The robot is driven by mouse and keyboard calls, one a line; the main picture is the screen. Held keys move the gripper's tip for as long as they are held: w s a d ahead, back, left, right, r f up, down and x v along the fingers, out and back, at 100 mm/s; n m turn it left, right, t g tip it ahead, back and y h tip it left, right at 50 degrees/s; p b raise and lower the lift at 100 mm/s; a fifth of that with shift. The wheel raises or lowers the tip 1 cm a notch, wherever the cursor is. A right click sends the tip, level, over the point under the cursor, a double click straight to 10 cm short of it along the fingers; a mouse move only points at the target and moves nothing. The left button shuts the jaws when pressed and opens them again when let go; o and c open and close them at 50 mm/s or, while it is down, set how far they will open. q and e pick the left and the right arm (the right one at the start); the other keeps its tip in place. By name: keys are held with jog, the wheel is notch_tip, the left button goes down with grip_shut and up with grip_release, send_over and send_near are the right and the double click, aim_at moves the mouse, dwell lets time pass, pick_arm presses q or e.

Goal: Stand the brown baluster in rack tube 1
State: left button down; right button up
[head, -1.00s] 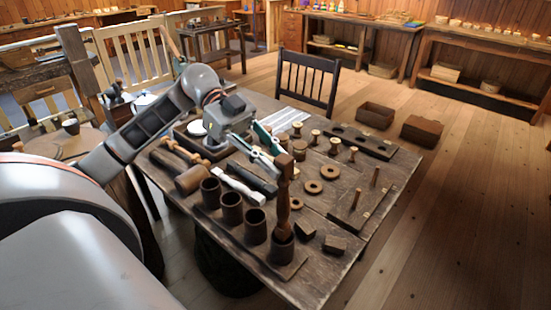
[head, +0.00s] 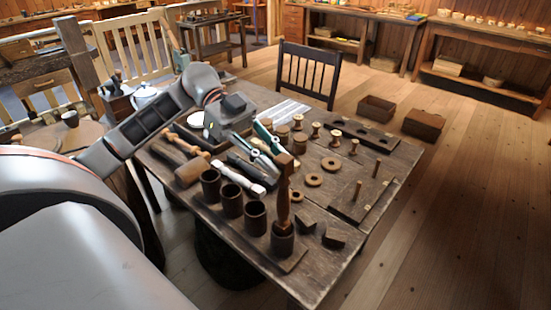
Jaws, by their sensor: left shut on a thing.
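The brown baluster (head: 284,196) stands upright at the near right end of the dark rack (head: 292,262). Its lower end is hidden inside the end tube (head: 283,245). I cannot read a number on the tubes. My left gripper (head: 277,160) reaches in from the upper left and is shut on the baluster near its thick square top. The other rack tubes (head: 210,188), in a row to the left, look empty. My right gripper is not in view.
A white turned piece (head: 238,177), a mallet (head: 190,172) and dark blocks (head: 333,238) lie near the rack. Rings (head: 314,180), small spools (head: 336,138) and a pegged board (head: 357,203) are to the right. The table's right front corner is mostly clear.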

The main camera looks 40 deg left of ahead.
pick_arm(q)
notch_tip(320, 180, down, 3)
jog(key=shift+r+b, duration=0.1)
jog(key=shift+b, duration=0.2)
dwell(0.4)
jog(key=c, duration=1.7)
grip_release()
jog(key=shift+a, duration=0.15)
jog(key=v, duration=1.1)
jog(key=shift+w+a+r, duration=0.1)
jog(key=shift+a+r, duration=0.1)
jog(key=shift+a, duration=0.1)
jog(key=shift+r, duration=0.1)
